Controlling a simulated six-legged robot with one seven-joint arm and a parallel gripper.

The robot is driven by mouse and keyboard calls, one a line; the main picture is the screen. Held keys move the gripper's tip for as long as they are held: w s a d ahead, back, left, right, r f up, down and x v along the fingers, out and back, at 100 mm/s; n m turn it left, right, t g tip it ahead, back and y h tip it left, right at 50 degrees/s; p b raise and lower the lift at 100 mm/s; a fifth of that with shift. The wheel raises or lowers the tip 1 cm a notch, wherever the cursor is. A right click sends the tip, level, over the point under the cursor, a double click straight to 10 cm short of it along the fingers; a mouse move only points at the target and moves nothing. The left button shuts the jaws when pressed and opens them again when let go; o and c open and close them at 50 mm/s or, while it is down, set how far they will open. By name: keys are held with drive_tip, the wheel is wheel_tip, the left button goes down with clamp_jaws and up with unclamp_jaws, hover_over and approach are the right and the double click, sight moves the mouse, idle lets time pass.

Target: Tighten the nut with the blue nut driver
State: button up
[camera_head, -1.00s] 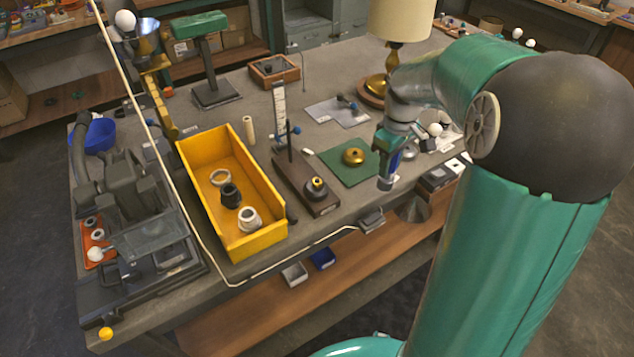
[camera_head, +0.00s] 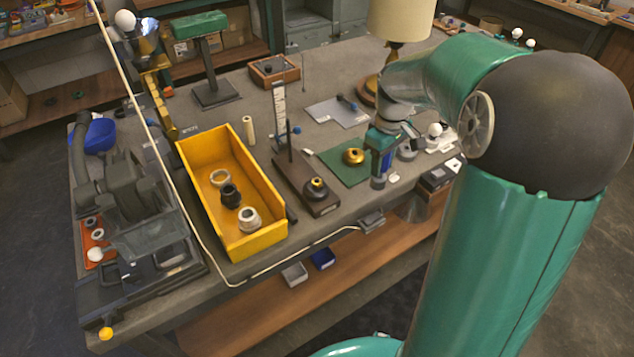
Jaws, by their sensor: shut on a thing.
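My gripper (camera_head: 379,180) is over the front right edge of the bench, just right of the green mat (camera_head: 336,157). It is shut, pointing down, with a blue upright part (camera_head: 388,161) showing at it. This looks like the blue nut driver, but handle and jaws are too small to separate surely. A brass dome-like part (camera_head: 354,156) sits on the mat, left of my gripper. A dark round fitting with a brass centre (camera_head: 316,187) stands on a wooden board (camera_head: 296,178) further left. I cannot make out the nut.
A yellow bin (camera_head: 205,150) holds several ring-shaped parts. A lamp with a cream shade (camera_head: 401,20) stands behind my arm. A white sheet (camera_head: 325,111) with a small tool lies behind the mat. A pale cable runs along the front edge. Round parts lie right of my gripper.

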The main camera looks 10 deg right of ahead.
drive_tip(key=shift+w+a, duration=1)
drive_tip(key=shift+a, duration=1.2)
drive_tip(key=shift+w+a, duration=1)
drive_tip(key=shift+a, duration=1.2)
drive_tip(key=shift+w+a, duration=1)
drive_tip(key=shift+a, duration=1.2)
idle(1.4)
